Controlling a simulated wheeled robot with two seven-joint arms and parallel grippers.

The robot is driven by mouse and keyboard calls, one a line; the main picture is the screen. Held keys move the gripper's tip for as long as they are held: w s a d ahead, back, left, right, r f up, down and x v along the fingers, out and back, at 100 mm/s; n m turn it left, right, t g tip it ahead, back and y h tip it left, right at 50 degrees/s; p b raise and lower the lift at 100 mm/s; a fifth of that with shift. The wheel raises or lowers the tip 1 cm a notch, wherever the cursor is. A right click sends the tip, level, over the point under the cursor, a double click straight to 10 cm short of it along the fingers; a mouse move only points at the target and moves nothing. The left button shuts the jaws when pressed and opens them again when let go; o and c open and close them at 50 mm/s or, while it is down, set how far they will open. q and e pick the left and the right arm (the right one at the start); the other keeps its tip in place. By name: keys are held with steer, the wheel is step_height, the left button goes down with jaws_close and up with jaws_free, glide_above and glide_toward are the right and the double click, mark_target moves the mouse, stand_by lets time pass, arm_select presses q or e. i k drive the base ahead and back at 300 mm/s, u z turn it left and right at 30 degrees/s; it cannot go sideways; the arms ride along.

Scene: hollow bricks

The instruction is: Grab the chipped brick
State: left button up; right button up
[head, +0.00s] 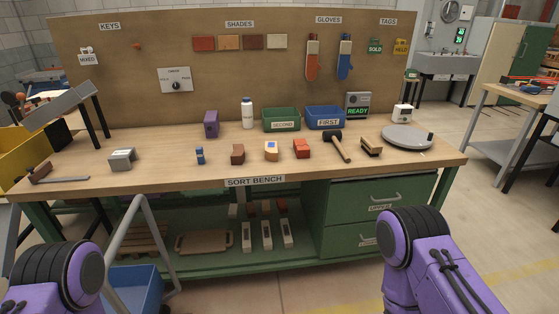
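Several small blocks stand in a row on the sort bench (400,168). The brown and red-orange bricks have uneven outlines, but I cannot tell which one is chipped. Purple links of my arms show at the bottom left and bottom right. Both grippers are out of view.
A mallet (338,146), a brush (371,147) and a round grey plate (407,137) lie to the right. Green (281,119) and blue (325,117) bins and a white bottle (247,113) stand behind. A grey bracket (122,160) is at left. The bench's front strip is mostly clear.

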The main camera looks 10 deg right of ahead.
mark_target(271, 155)
steer(key=z, duration=0.55)
steer(key=i, duration=0.5)
steer(key=z, duration=0.9)
steer(key=i, duration=0.75)
steer(key=u, duration=0.65)
steer(key=i, duration=0.6)
steer(key=u, duration=0.75)
